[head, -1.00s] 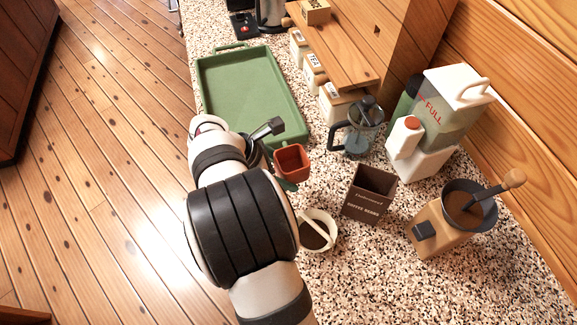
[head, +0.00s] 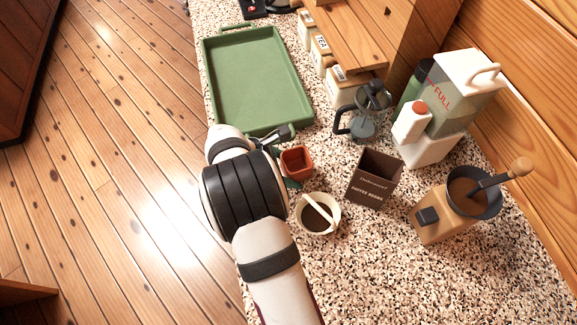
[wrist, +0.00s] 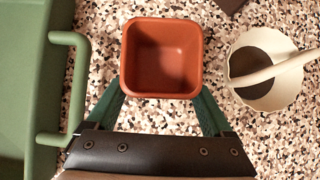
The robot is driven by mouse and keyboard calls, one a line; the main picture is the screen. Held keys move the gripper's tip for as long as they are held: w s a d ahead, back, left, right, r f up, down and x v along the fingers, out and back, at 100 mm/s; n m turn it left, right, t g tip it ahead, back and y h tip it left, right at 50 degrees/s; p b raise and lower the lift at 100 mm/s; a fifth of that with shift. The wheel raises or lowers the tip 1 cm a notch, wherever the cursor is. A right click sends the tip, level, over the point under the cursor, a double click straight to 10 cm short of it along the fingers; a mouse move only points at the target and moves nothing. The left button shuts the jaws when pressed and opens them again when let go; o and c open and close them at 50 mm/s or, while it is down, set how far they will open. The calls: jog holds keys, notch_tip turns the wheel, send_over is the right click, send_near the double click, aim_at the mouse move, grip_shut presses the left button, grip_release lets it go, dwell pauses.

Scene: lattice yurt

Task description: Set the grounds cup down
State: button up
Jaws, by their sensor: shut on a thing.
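The grounds cup (head: 297,163) is a small square terracotta cup, upright, just left of the middle in the head view. In the wrist view the grounds cup (wrist: 162,58) shows from above with its inside empty. My gripper (wrist: 162,95) is shut on it, with a green finger along each side. In the head view my gripper (head: 287,165) is partly hidden by my arm and the cup. The cup is over the speckled counter (head: 350,270), low down; I cannot tell whether its base touches.
A cream bowl (head: 335,224) with dark grounds and a pale bar across it stands close by. A green tray (head: 300,85) lies beyond. A coffee-beans box (head: 372,178), a glass press (head: 365,120), a grinder (head: 440,218) and a water tank (head: 460,95) stand right. The front counter is clear.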

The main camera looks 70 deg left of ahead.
jog(key=o, duration=1.3)
jog(key=v, duration=1.6)
jog(key=shift+w, duration=0.15)
